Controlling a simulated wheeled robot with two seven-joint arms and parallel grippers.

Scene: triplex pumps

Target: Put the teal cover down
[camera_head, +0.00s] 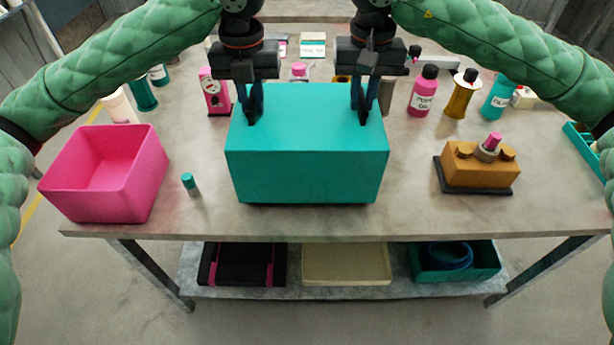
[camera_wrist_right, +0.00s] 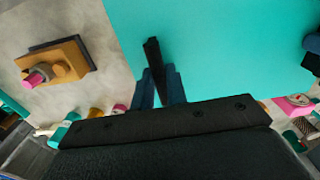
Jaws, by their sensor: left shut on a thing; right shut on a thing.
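The teal cover (camera_head: 306,165) is a box-like block in the middle of the head view, over the front of the table, and looks level. My left gripper (camera_head: 252,112) is shut on its top at the left. My right gripper (camera_head: 363,112) is shut on its top at the right. The fingers hide the spots where they grip. In the right wrist view the cover (camera_wrist_right: 225,45) fills the upper right, with my right gripper (camera_wrist_right: 160,72) against it. I cannot tell whether its lower edge touches the table or hangs just above it.
A pink open bin (camera_head: 105,175) stands left, with a small teal-capped vial (camera_head: 190,184) beside it. An orange pump (camera_head: 480,165) on a dark base stands right. Several bottles, including a pink one (camera_head: 424,92), stand behind. Bare tabletop (camera_head: 415,205) lies right of the cover.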

